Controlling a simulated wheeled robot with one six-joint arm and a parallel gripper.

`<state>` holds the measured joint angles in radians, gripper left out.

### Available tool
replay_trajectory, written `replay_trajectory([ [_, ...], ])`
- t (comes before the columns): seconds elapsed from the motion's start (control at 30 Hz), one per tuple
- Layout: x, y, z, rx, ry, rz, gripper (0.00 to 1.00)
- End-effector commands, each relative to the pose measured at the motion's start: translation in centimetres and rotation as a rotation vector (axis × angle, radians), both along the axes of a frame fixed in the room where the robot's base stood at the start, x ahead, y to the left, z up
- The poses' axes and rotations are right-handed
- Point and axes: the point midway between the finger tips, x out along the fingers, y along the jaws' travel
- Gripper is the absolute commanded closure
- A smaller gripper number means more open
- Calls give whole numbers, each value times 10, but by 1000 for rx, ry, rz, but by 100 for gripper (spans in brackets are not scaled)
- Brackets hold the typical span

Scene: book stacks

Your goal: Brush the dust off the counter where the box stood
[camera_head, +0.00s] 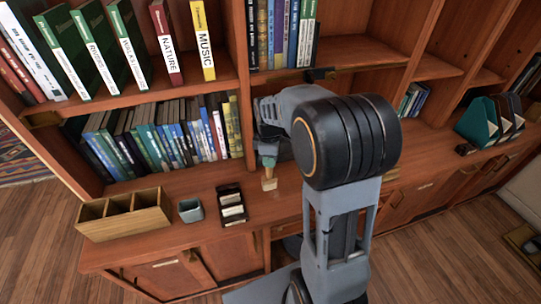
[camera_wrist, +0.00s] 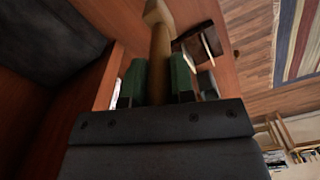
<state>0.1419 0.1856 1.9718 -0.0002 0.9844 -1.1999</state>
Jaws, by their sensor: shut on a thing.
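My gripper (camera_head: 267,158) is low over the wooden counter (camera_head: 285,205), in front of the lower shelf bay. It is shut on a small brush (camera_head: 269,183), whose pale tip points down at the counter. I cannot tell whether the tip touches the wood. In the wrist view, the green-padded fingers of my gripper (camera_wrist: 157,82) stand on both sides of the round brown handle of the brush (camera_wrist: 160,48). I cannot make out any dust. My arm hides part of the counter to the right.
A wooden box with compartments (camera_head: 150,218), a small blue-grey cup (camera_head: 190,211) and a black tray with pale cards (camera_head: 232,207) stand on the counter at left. Books (camera_head: 160,140) fill the lower shelf behind. Teal holders (camera_head: 477,124) stand at far right.

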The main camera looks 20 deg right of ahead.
Motion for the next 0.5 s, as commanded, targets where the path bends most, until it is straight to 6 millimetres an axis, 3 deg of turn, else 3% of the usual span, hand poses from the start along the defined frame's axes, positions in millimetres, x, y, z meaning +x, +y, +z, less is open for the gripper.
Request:
replay_trajectory([
  [0.5, 0, -2, -51, 0, -1, -4, 100],
])
